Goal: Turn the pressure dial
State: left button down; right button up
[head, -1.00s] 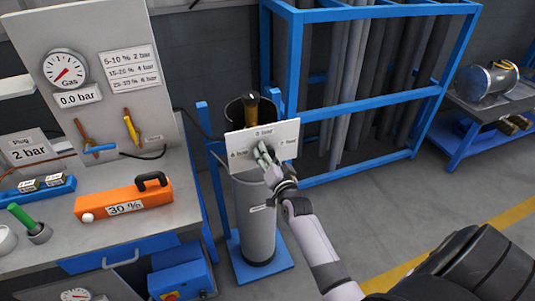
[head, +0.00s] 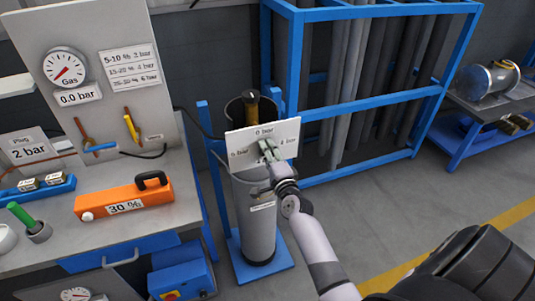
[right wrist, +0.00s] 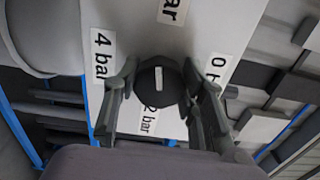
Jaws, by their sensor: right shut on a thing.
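The white dial panel (head: 240,143) with bar labels stands in front of the grey cylinder (head: 255,215). The dial itself is hidden behind my right gripper (head: 267,150) in the head view. In the right wrist view the dial (right wrist: 158,82) is a round black knob with a short white mark, which lies along the picture's up-down line. My right gripper (right wrist: 160,92) is shut on it, one finger on each side. Around it the panel (right wrist: 205,35) shows 4 bar at left, 2 bar below and a partly hidden 0 label at right. My left gripper is not in view.
A bench at left holds an orange 30 % block (head: 124,200) and a board with a gas gauge (head: 65,68) reading 0.0 bar. A blue rack (head: 372,112) with grey pipes stands behind the cylinder. Open floor lies to the right.

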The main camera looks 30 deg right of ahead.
jog(key=shift+f+m, duration=0.1)
jog(key=shift+m, duration=1.1)
jog(key=o, duration=1.2)
jog(key=v, duration=1.2)
